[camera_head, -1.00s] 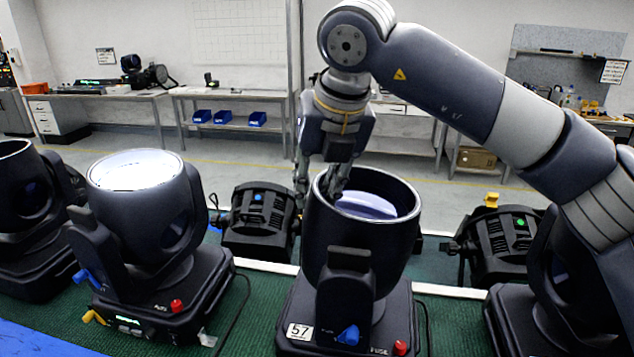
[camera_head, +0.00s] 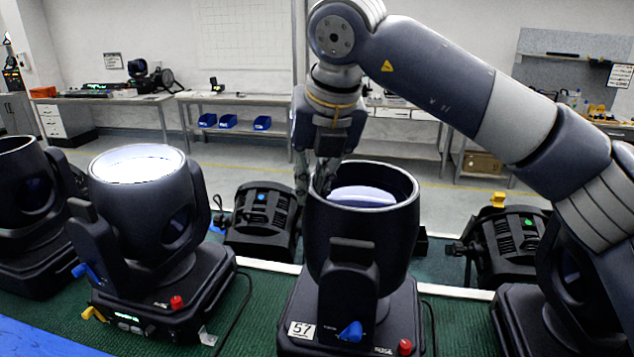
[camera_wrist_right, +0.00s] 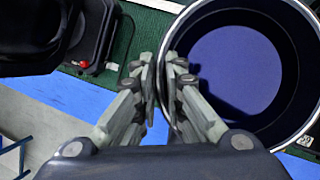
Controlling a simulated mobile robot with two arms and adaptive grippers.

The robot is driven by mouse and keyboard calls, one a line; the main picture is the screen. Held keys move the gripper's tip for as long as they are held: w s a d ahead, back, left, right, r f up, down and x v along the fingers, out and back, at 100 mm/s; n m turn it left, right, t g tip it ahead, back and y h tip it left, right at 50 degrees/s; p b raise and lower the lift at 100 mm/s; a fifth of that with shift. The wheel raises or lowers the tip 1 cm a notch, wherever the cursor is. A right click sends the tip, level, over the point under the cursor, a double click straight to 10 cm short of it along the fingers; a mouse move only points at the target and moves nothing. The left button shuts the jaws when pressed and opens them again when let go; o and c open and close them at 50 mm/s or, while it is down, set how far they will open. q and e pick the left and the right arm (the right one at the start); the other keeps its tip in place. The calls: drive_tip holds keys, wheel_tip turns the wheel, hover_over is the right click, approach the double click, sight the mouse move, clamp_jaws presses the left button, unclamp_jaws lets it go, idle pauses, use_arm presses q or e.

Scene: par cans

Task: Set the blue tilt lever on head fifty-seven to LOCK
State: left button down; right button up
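Head fifty-seven (camera_head: 362,235) is a dark moving-head can on a base with a white "57" label (camera_head: 301,330). Its blue tilt lever (camera_head: 350,332) is low on the near side of the base, beside the yoke arm. My right gripper (camera_head: 315,182) points down at the left part of the can's top rim. In the right wrist view, the right gripper (camera_wrist_right: 161,82) has one finger outside the rim and one inside, close on the wall; the can's pale blue lens (camera_wrist_right: 235,70) shows beside it. The lever's lettering is too small to read. My left gripper is out of view.
A red knob (camera_head: 404,346) sits on the same base. Another head (camera_head: 145,205) with its own blue lever stands to the left. Flat par cans (camera_head: 262,220) and (camera_head: 508,243) lie behind. My right arm spans the upper right.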

drive_tip(key=o, duration=0.3)
drive_tip(key=shift+a, duration=0.15)
drive_tip(key=shift+o, duration=0.2)
drive_tip(key=shift+a, duration=0.25)
drive_tip(key=shift+d, duration=0.2)
drive_tip(key=shift+r, duration=0.15)
drive_tip(key=v, duration=1.1)
drive_tip(key=shift+s+r, duration=0.25)
drive_tip(key=shift+s, duration=0.05)
